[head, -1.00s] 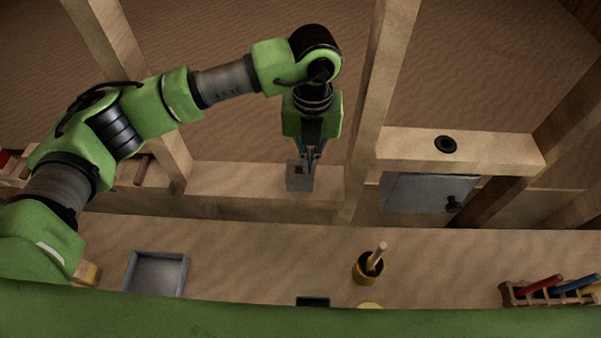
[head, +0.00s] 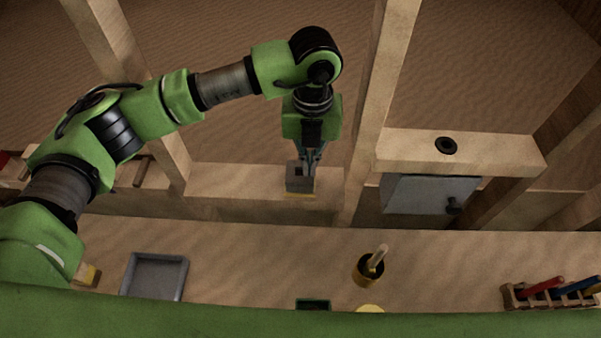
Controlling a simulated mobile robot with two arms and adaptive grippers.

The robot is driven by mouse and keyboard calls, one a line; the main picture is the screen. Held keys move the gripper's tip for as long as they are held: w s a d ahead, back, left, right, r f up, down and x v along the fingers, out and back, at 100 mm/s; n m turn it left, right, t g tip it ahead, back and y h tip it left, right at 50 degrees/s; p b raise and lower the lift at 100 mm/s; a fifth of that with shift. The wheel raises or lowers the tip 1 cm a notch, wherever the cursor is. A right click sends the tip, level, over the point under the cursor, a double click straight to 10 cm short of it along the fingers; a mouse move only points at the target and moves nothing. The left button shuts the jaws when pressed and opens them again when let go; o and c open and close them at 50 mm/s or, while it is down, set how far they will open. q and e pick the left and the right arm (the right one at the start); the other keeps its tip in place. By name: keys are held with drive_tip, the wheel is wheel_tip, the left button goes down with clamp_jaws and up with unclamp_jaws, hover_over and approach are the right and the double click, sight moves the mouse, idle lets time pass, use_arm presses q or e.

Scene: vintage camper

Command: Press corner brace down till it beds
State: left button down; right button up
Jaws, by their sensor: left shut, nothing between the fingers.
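The corner brace (head: 299,184) is a small grey block-like piece with a dark square opening in its top. It sits on the wooden cross rail (head: 235,181) between two uprights, in the middle of the head view. A thin yellow strip shows along its lower front edge. My left gripper (head: 309,166) points down at the brace, shut and empty, with its fingertips at the brace's upper right part. I cannot tell whether the tips touch it. My right gripper is not in view.
Wooden uprights (head: 383,90) stand close on the right of my left gripper and farther left. A grey tray (head: 154,297), a yellow cup with a brush (head: 367,271) and a rack of coloured tools (head: 542,293) stand on the bench. A metal box (head: 428,194) hangs at right.

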use_arm(q)
drive_tip(key=shift+r+p, duration=1.25)
drive_tip(key=shift+r, duration=2.1)
